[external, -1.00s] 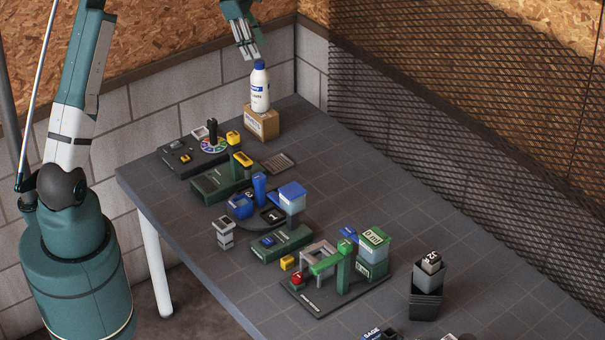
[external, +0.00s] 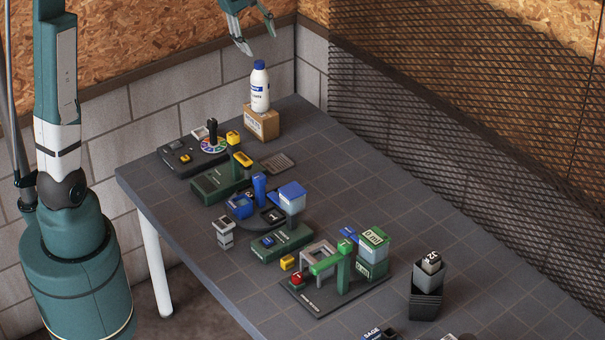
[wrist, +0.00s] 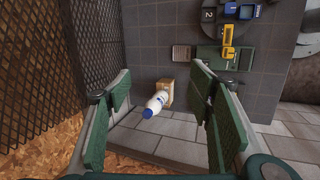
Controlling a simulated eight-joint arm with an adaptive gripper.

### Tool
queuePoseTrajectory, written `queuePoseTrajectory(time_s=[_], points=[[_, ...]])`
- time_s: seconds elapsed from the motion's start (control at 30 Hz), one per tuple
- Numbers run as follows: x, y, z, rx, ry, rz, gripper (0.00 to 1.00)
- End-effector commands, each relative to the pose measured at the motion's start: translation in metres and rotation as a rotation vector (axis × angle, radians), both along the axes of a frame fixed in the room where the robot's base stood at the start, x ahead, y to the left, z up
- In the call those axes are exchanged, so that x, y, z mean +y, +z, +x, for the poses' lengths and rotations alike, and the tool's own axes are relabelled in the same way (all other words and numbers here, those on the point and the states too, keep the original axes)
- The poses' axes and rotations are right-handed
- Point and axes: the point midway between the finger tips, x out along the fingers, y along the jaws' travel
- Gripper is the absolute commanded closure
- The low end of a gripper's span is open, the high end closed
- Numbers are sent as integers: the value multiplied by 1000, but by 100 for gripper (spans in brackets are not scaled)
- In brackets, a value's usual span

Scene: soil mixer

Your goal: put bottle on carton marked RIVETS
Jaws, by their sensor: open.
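The white bottle (external: 260,90) with a blue cap stands upright on a small brown carton (external: 262,124) at the far corner of the table. The print on the carton is too small to read. The bottle (wrist: 155,103) and carton (wrist: 166,91) also show in the wrist view, between the spread fingers. My gripper (external: 262,46) is open and empty, above the bottle and apart from it. In the wrist view the two green-padded fingers (wrist: 160,125) stand wide apart.
A black joystick panel (external: 190,155) and a green device (external: 222,180) stand in front of the carton. A green machine (external: 340,270) and a dark bin (external: 426,295) stand nearer. A mesh wall (external: 450,120) runs along the right. The table's right side is mostly clear.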

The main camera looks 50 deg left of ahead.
Motion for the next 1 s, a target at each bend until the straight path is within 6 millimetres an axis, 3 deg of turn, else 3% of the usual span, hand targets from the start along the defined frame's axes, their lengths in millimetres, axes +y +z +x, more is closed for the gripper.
queuePoseTrajectory(time_s=[0.5,1.0], points=[[-80,36,-87,-95,-342,188,48],[-140,43,-176,-179,-674,381,48]])
